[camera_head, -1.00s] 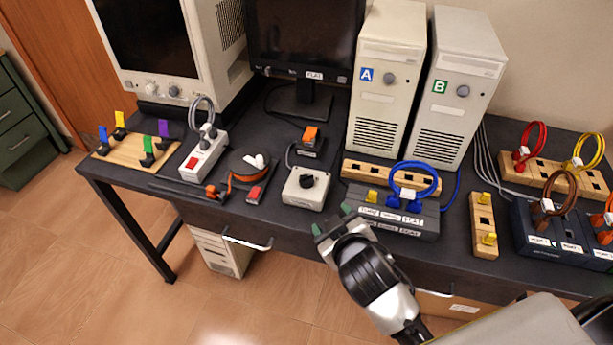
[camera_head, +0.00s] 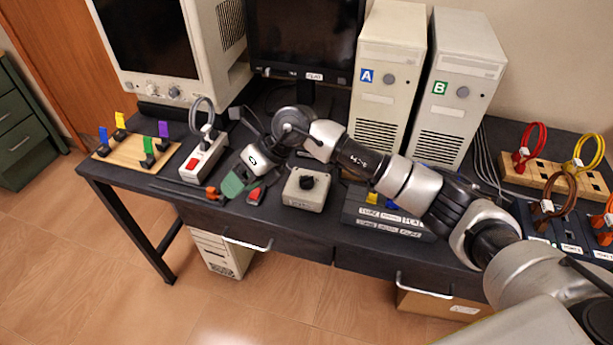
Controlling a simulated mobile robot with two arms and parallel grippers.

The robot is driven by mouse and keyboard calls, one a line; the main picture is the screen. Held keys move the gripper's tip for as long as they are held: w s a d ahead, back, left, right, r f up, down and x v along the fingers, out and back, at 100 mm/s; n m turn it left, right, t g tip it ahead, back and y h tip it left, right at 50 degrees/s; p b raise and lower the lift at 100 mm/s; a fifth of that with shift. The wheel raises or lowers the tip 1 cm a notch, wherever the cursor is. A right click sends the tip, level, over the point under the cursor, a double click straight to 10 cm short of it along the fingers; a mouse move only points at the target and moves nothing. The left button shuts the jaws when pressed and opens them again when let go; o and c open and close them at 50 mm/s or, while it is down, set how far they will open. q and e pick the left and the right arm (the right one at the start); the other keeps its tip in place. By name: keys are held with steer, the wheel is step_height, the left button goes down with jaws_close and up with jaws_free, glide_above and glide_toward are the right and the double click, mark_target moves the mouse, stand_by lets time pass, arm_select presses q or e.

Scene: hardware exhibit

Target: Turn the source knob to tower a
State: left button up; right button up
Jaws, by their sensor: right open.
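The source knob is most likely the black knob (camera_head: 307,182) on top of a small light-grey box (camera_head: 303,194) on the desk. Its pointer direction is too small to read. Tower A (camera_head: 391,60), beige with a blue "A" label, stands upright behind it to the right. My right arm crosses in front of the towers' lower parts. My left gripper is out of view.
Tower B (camera_head: 458,75) stands right of tower A. A white power strip (camera_head: 203,158) and a wooden board with coloured clips (camera_head: 137,151) are on the left. A dark labelled port box (camera_head: 388,216) is right of the knob box, with cable racks further right.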

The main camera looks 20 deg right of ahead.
steer(key=w+d+h, duration=0.4)
steer(key=d+h, duration=0.2)
steer(key=d, duration=0.3)
steer(key=m+h, duration=0.1)
steer(key=h, duration=0.2)
glide_toward(307, 177)
step_height(307, 177, down, 10)
steer(key=shift+f+p, duration=0.1)
steer(key=shift+p, duration=0.65)
steer(key=shift+c, duration=0.3)
